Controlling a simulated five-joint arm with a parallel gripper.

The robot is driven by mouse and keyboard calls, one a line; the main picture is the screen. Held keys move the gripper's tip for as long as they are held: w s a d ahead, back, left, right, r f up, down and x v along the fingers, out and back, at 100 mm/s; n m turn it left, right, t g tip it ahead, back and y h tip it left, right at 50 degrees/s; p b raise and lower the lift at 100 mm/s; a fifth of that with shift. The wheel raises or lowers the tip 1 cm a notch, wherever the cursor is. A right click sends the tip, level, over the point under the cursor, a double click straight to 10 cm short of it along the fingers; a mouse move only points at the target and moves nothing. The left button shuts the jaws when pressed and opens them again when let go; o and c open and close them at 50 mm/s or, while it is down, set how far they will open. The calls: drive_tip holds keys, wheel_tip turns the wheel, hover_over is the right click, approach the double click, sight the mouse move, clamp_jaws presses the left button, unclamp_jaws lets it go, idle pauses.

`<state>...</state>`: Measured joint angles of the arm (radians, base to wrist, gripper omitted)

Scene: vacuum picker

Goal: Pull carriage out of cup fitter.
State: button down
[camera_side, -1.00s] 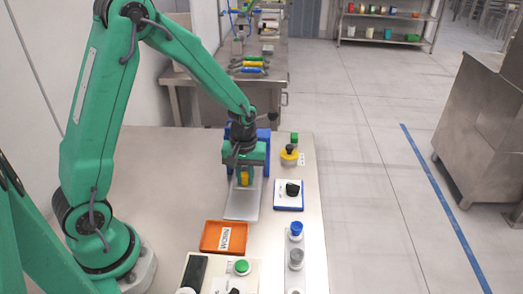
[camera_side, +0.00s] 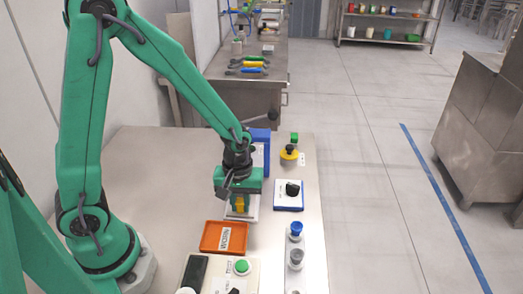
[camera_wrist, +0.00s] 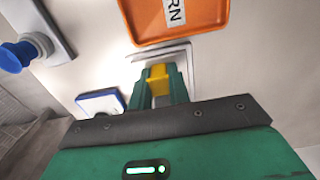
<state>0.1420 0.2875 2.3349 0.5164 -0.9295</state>
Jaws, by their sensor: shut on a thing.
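My gripper (camera_side: 239,205) is shut on a yellow block (camera_side: 240,201) that looks like the carriage's grip. In the wrist view the yellow block (camera_wrist: 159,74) sits between my green fingers (camera_wrist: 160,90). A pale flat plate (camera_side: 232,217) lies below the gripper; its near end also shows in the wrist view (camera_wrist: 178,54). My gripper hides most of the plate, so I cannot tell how far the carriage reaches back. The blue frame (camera_side: 261,138) of the cup fitter stands behind my gripper, with a clear gap between them. The fitter's inside is mostly hidden.
An orange tray (camera_side: 206,236) lies just in front of the plate. A blue-edged white panel with a black knob (camera_side: 291,189) is to the right. Blue (camera_side: 296,229) and grey (camera_side: 296,256) knobs and a green button (camera_side: 242,266) stand nearer.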

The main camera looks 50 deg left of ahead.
drive_tip(key=shift+s+d, duration=0.2)
drive_tip(key=c, duration=1.3)
unclamp_jaws()
drive_tip(key=shift+r, duration=0.15)
drive_tip(key=shift+w+r, duration=0.1)
drive_tip(key=shift+r, duration=3.7)
